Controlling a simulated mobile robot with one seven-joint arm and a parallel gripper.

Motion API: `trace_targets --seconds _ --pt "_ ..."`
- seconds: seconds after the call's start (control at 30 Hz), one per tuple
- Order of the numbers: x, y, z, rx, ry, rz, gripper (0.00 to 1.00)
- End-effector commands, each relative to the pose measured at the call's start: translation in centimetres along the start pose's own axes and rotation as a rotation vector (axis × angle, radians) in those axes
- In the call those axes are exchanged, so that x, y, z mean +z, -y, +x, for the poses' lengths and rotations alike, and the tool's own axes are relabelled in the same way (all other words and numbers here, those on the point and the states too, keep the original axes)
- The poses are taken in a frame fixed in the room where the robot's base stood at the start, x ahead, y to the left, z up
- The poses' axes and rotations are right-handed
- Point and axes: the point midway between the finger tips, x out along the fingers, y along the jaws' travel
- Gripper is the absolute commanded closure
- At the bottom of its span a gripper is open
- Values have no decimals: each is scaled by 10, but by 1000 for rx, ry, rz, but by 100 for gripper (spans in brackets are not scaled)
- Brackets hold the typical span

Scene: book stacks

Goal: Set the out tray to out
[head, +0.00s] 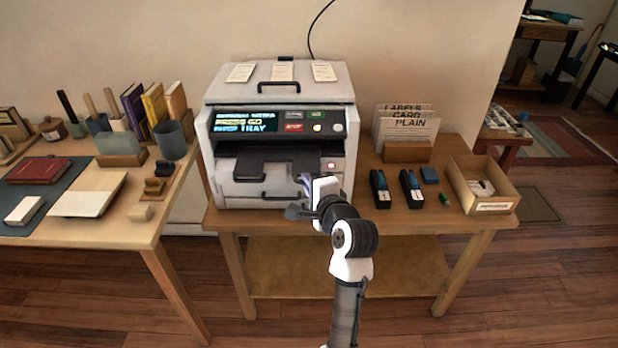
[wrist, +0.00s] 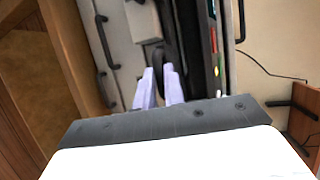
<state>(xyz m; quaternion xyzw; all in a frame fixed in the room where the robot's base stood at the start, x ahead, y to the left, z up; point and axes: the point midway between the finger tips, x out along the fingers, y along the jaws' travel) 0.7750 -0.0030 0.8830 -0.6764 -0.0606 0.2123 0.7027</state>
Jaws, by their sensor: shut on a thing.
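The white office printer (head: 282,120) stands on a wooden table, its display lit. Its dark out tray (head: 278,162) lies across the front opening and looks pushed in. My wrist hides part of the lower front.
Black handles show on the lower front (head: 248,197) and on the lid (head: 280,84). Right of the printer are staplers (head: 380,188), a card holder (head: 405,152) and an open wooden box (head: 459,178). A desk (head: 95,215) with books and cups stands at left.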

Motion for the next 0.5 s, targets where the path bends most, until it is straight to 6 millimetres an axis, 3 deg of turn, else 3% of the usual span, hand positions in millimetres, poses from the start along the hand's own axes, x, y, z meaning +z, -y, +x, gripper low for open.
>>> trace_targets --seconds 0.17,0.2,0.33,0.5 --pt "1 -4 -1 11 4 3 100" --pt "1 -5 -1 11 4 3 85" --pt "1 -4 -1 10 4 3 68" --pt "1 -3 0 8 3 2 68"
